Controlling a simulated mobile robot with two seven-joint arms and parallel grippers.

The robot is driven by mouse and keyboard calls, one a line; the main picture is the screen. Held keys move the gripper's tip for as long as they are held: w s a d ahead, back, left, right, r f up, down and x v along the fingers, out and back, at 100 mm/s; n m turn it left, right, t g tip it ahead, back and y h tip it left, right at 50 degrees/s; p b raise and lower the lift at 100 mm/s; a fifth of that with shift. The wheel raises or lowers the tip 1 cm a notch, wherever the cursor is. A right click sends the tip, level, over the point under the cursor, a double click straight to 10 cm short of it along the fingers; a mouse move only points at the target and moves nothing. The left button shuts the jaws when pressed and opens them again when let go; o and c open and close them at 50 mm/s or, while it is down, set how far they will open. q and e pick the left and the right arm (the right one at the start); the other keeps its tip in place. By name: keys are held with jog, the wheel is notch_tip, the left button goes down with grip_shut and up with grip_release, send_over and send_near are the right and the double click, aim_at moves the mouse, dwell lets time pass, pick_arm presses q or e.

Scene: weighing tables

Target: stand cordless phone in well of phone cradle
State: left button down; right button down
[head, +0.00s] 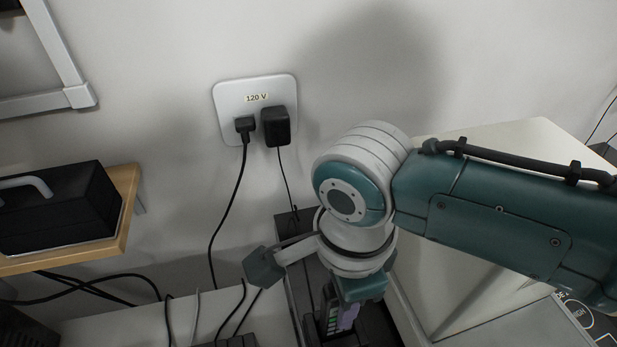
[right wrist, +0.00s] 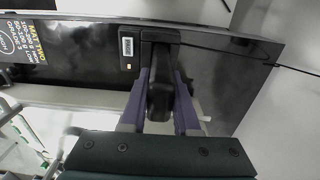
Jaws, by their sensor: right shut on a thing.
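My right gripper (head: 342,318) points down in the head view, low in the middle, partly hidden by its own wrist. In the right wrist view its two purple-padded fingers (right wrist: 160,108) are shut on the black cordless phone (right wrist: 160,88). A little of the phone (head: 332,318) also shows beside a finger in the head view. In the right wrist view a wider dark piece (right wrist: 160,36), which seems to be the phone cradle, lies at the phone's far end. Whether the phone stands in its well or only overlaps it, I cannot tell. My left gripper is out of view.
A dark panel (right wrist: 85,45) with printed text lies around the dark piece, and a thin cable (right wrist: 235,51) crosses it. A wall outlet (head: 228,96) with two plugs has cords hanging down behind my wrist. A wooden shelf (head: 128,210) with a black box (head: 60,212) is at left.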

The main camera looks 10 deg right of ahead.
grip_release()
dwell(0.6)
jog(key=shift+r, duration=0.1)
dwell(0.3)
notch_tip(320, 180, up, 7)
jog(key=p, duration=0.8)
jog(key=shift+r+p, duration=0.15)
jog(key=shift+p, duration=0.25)
dwell(0.3)
